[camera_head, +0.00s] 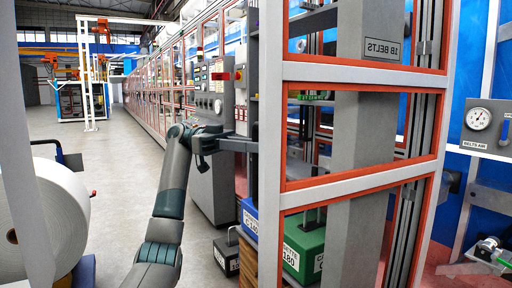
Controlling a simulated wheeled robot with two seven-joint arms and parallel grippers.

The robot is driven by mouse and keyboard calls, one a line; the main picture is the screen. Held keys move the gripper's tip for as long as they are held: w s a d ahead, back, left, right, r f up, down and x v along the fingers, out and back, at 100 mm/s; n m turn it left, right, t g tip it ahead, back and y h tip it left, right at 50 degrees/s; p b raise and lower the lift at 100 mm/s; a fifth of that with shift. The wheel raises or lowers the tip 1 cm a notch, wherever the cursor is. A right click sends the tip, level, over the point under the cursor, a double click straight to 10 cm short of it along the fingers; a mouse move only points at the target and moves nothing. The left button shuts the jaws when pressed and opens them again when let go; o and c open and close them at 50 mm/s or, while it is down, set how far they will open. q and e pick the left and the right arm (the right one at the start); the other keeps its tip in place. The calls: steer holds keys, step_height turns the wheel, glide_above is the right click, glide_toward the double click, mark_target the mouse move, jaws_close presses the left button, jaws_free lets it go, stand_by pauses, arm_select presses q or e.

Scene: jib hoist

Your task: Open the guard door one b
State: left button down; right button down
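A tall guard door (355,75) with a silver frame, orange-red trim and clear window openings fills the middle right of the head view. It stands at an angle to the row of machine guards behind it, with its near-left upright (270,130) towards my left arm. My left gripper (243,144) is at that left upright, about mid-height. Its fingertips meet or pass behind the upright, so I cannot tell whether they grip anything.
A grey control cabinet (209,165) with a gauge stands behind my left arm. Green weights (305,245) and a dark block (226,254) sit low near the door. A white roll (60,220) stands at left. A "BELTS AIR" gauge panel (487,128) is at right. The aisle floor (115,165) is clear.

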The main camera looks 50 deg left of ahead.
arm_select(q)
steer(key=shift+w+a, duration=0.15)
steer(key=shift+a, duration=0.1)
steer(key=c, duration=2)
jaws_free()
steer(key=shift+d, duration=0.1)
steer(key=shift+w+d, duration=0.1)
steer(key=shift+p+v, duration=0.4)
steer(key=shift+v, duration=5.6)
steer(key=shift+w, duration=0.1)
